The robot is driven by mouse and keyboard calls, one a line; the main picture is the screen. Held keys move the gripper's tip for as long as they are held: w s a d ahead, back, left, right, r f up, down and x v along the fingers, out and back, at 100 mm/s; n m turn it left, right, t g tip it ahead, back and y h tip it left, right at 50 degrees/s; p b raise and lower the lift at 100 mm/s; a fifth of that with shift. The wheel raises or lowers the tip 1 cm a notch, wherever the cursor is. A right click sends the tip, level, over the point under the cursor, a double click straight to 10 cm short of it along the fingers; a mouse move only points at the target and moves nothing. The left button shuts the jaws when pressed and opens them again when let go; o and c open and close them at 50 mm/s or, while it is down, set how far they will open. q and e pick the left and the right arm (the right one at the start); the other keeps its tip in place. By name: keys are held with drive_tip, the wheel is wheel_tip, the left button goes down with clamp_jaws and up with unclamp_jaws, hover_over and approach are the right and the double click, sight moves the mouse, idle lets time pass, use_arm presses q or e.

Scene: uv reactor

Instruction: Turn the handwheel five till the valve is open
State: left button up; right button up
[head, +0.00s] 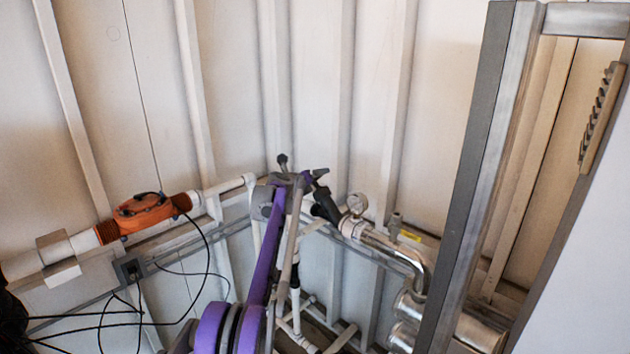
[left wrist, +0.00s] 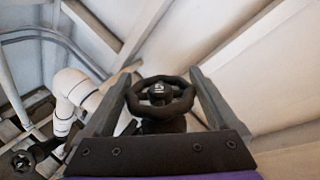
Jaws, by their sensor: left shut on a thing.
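Handwheel five (left wrist: 160,97) is a black ring with a light mark on its hub, in the middle of the left wrist view. My left gripper (left wrist: 163,76) has one grey finger on each side of the wheel and is shut on its rim. In the head view my purple left arm reaches up from the bottom, and the left gripper (head: 318,180) is at the dark valve part of the pipework. I cannot make out the wheel's ring there. My right gripper is not in view.
A pressure gauge (head: 357,203) sits on the metal pipe (head: 395,252) just right of the gripper. An orange fitting (head: 145,209) with loose black cables is on the left. A grey metal post (head: 487,170) stands at the right. Another dark round part (left wrist: 22,162) shows lower left.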

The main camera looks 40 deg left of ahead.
use_arm(q)
drive_tip(key=shift+f+n+g+y+b, duration=0.1)
drive_tip(key=shift+n+g+y+b, duration=0.25)
drive_tip(key=shift+g+y, duration=0.25)
idle(0.3)
drive_tip(key=o, duration=1)
drive_tip(key=shift+s, duration=0.15)
drive_tip(key=shift+s+b, duration=0.2)
drive_tip(key=shift+b, duration=0.1)
drive_tip(key=b+v, duration=0.2)
drive_tip(key=v, duration=0.8)
drive_tip(key=shift+d+r, duration=0.2)
drive_tip(key=shift+r, duration=0.1)
